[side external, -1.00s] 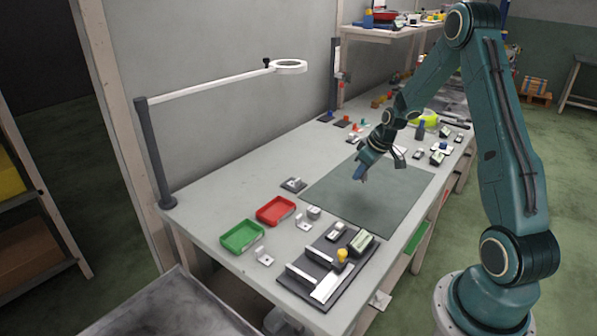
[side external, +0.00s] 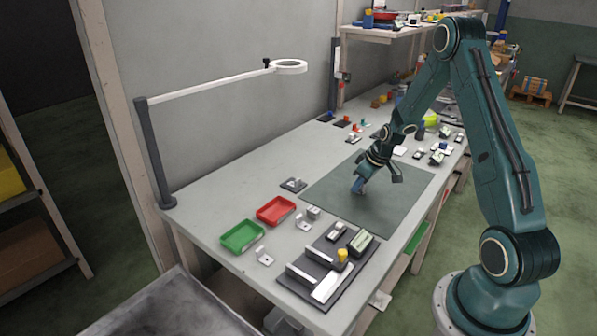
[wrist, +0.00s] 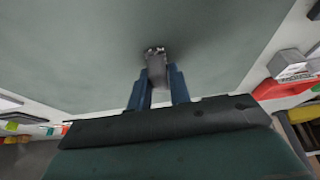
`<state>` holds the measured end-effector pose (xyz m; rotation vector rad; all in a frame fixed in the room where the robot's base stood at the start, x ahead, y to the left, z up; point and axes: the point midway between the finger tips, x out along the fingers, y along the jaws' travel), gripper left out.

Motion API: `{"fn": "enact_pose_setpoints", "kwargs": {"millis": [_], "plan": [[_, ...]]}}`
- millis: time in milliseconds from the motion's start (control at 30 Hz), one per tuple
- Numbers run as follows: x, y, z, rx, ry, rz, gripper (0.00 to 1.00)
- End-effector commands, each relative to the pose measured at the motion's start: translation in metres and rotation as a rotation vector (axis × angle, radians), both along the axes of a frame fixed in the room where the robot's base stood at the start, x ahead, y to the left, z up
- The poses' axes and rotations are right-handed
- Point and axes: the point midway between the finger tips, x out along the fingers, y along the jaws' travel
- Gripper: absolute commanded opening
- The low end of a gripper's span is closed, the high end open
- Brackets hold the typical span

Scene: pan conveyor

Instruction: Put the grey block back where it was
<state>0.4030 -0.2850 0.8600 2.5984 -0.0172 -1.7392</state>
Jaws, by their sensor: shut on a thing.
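My gripper (wrist: 158,78) has blue fingers and is shut on a dark grey block (wrist: 156,62) in the wrist view. The block's far end sticks out past the fingertips. In the side view my gripper (side external: 358,190) is low over the grey-green mat (side external: 325,196), with the fingers pointing down. The held block is too small to make out there. I cannot tell whether it touches the mat. Another grey block (side external: 313,212) stands beside the red tray; a grey block (wrist: 290,63) also shows near red in the wrist view.
A red tray (side external: 276,210) and a green tray (side external: 241,236) stand left of the mat. A dark fixture plate (side external: 318,297) with several parts lies at the front. A lamp arm (side external: 210,85) reaches over the left side. The mat around my gripper is clear.

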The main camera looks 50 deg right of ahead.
Motion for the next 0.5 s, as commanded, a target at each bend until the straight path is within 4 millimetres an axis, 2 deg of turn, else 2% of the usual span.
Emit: {"fn": "enact_pose_setpoints", "kwargs": {"millis": [167, 200, 267, 500], "plan": [[0.0000, 0.0000, -0.0034, 0.000, 0.000, 0.000, 0.00], [0.0000, 0.0000, -0.0030, 0.000, 0.000, 0.000, 0.27], [-0.0001, -0.0001, -0.0030, 0.000, 0.000, 0.000, 0.39], [0.0000, -0.0001, -0.0028, 0.000, 0.000, 0.000, 0.41]]}}
